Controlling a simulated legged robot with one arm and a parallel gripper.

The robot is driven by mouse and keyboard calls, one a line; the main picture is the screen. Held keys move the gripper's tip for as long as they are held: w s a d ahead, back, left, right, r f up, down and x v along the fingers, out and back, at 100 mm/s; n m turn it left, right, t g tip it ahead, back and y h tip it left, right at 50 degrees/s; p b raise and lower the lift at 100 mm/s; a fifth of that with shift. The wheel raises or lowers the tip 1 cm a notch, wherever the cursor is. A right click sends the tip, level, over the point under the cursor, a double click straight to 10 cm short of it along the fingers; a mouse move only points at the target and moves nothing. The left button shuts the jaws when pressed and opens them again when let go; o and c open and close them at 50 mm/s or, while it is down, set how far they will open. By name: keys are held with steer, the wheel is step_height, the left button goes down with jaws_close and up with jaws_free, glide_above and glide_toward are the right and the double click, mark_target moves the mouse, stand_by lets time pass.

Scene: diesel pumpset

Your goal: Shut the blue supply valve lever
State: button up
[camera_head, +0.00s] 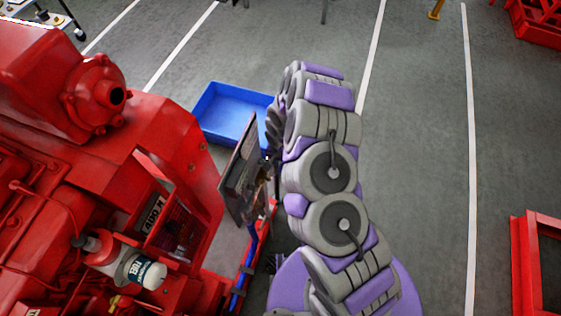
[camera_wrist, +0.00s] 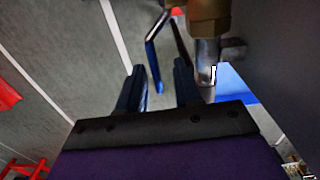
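The blue supply valve lever (camera_wrist: 151,58) shows in the wrist view as a thin bent blue handle. Its upper end runs toward a brass valve body (camera_wrist: 208,22) with a metal pipe below it. My gripper (camera_wrist: 159,70) is open, with two dark fingers apart. The lever's free end appears in the gap between the fingers, with no visible contact; I cannot tell its depth exactly. In the head view, brass fittings (camera_head: 264,176) show on the right side of an upright panel (camera_head: 239,170). My arm covers much of that area, and the lever is not clear there.
The red pumpset (camera_head: 60,180) fills the left of the head view. A blue tray (camera_head: 230,108) lies on the floor behind the panel. A red frame (camera_head: 537,265) stands at the right. Grey floor between my arm and that frame is clear.

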steer(key=shift+d+r, duration=0.1)
steer(key=shift+d, duration=0.2)
steer(key=shift+c, duration=1.1)
steer(key=shift+a, duration=0.15)
jaws_close()
